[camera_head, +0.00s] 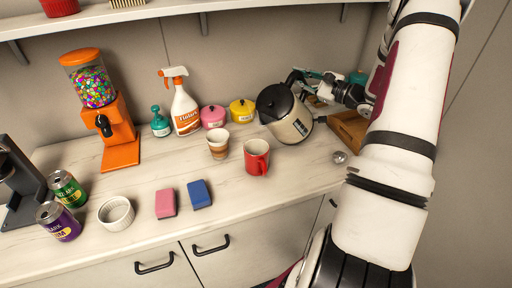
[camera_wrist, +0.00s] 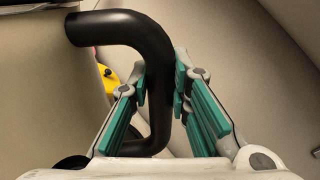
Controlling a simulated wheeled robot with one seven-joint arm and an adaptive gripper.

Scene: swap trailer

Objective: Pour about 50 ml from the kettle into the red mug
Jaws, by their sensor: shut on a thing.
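The kettle (camera_head: 288,117) is cream with a black lid and black handle. In the head view it is tilted, its lid side leaning left, behind and to the right of the red mug. My gripper (camera_head: 318,84) is at its handle; in the wrist view the teal-padded fingers (camera_wrist: 162,95) are shut on the black handle (camera_wrist: 158,62). The red mug (camera_head: 257,158) stands upright on the counter. I cannot see the kettle's spout clearly, any stream, or the level inside the mug.
A brown-and-white cup (camera_head: 218,144) stands just left of the mug. Pink (camera_head: 213,117) and yellow (camera_head: 242,111) pots and a spray bottle (camera_head: 184,108) stand behind. A wooden box (camera_head: 347,130) and a small metal ball (camera_head: 339,157) are at right. Blue (camera_head: 199,194) and pink (camera_head: 165,203) blocks lie in front.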

